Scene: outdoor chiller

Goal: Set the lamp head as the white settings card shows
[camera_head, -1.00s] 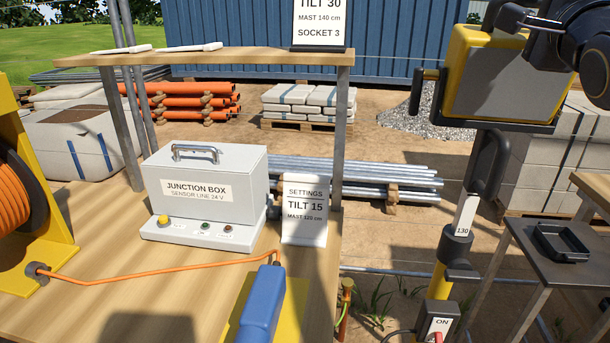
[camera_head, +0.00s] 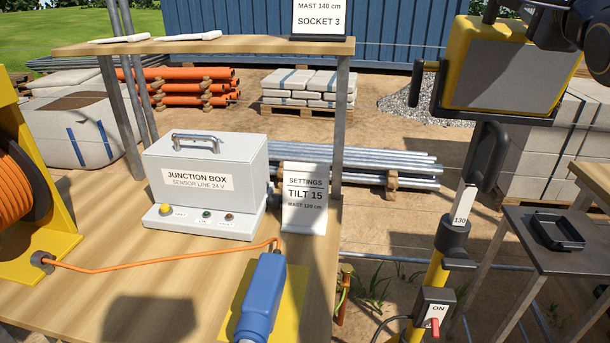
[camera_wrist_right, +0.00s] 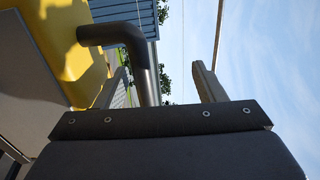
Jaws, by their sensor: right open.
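The yellow lamp head (camera_head: 506,65) with a grey face sits on top of the mast (camera_head: 437,275) at the right. Its black side handle (camera_head: 416,95) shows at the left. The mast's white scale (camera_head: 462,206) reads 130 at the collar. The white settings card (camera_head: 304,198) stands on the bench and reads TILT 15, MAST 120 cm. My right arm is at the top right, by the lamp head. In the right wrist view my right gripper (camera_wrist_right: 162,70) is open, with a black bent tube (camera_wrist_right: 138,50) of the lamp between its fingers. My left gripper is out of view.
Another card (camera_head: 319,18) on the shelf reads MAST 140 cm, SOCKET 3; its top is cut off. A junction box (camera_head: 206,175), an orange cable reel (camera_head: 15,190) and a blue connector (camera_head: 262,300) are on the bench. A switch box (camera_head: 433,312) marked ON is low on the mast.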

